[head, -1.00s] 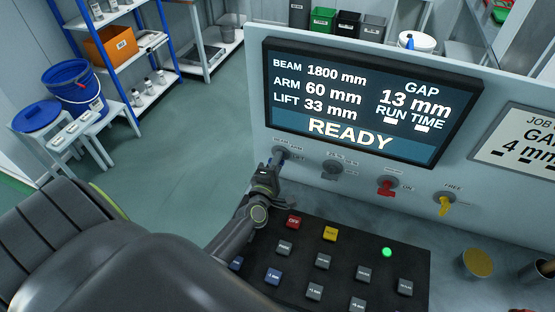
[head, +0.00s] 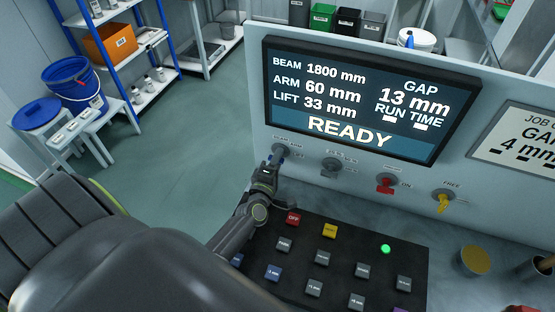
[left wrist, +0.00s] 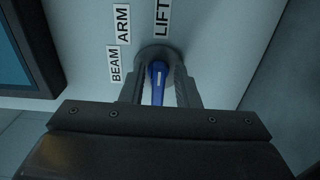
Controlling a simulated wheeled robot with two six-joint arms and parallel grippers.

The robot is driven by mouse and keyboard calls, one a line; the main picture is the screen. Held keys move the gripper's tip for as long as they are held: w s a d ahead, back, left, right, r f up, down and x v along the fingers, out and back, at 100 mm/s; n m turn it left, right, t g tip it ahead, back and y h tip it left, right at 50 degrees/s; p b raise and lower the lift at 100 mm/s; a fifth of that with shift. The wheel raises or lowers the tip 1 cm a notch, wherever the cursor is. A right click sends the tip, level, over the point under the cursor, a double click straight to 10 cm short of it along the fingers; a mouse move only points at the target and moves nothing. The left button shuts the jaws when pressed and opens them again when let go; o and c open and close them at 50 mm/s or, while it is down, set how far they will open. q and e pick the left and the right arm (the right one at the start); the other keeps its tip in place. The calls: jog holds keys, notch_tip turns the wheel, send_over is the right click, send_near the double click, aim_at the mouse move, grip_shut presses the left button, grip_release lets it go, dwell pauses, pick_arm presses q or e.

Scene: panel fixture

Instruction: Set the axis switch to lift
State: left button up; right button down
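The axis switch (head: 281,151) is a round grey base with a blue handle, at the left end of the switch row under the screen. In the left wrist view its blue handle (left wrist: 158,84) stands between my left gripper's two fingers (left wrist: 160,82), with narrow gaps seeming to show on both sides. Labels BEAM, ARM and LIFT (left wrist: 162,17) lie around the base. I cannot tell which label the handle points at. In the head view my left gripper (head: 273,165) is at the switch and covers part of it. My right gripper is not in view.
The screen (head: 365,100) reads READY, LIFT 33 mm. Grey (head: 331,166), red (head: 386,184) and yellow (head: 443,201) switches stand to the right. A black button box (head: 330,262) sits below, close to my left arm.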

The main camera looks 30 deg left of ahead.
pick_arm(q)
jog(key=shift+o, duration=0.2)
jog(key=shift+s, duration=0.1)
jog(key=b+v, duration=0.2)
jog(key=v, duration=0.6)
jog(key=shift+s+f, duration=0.15)
jog(key=b+v, duration=0.5)
jog(key=v, duration=0.2)
jog(key=shift+f, duration=0.15)
jog(key=shift+s+d+r+b, duration=0.1)
jog(key=shift+s+r+b, duration=0.05)
jog(key=shift+s+b, duration=0.3)
jog(key=shift+s+d+r+b, duration=0.15)
jog(key=shift+s+b, duration=0.1)
jog(key=shift+s, duration=0.3)
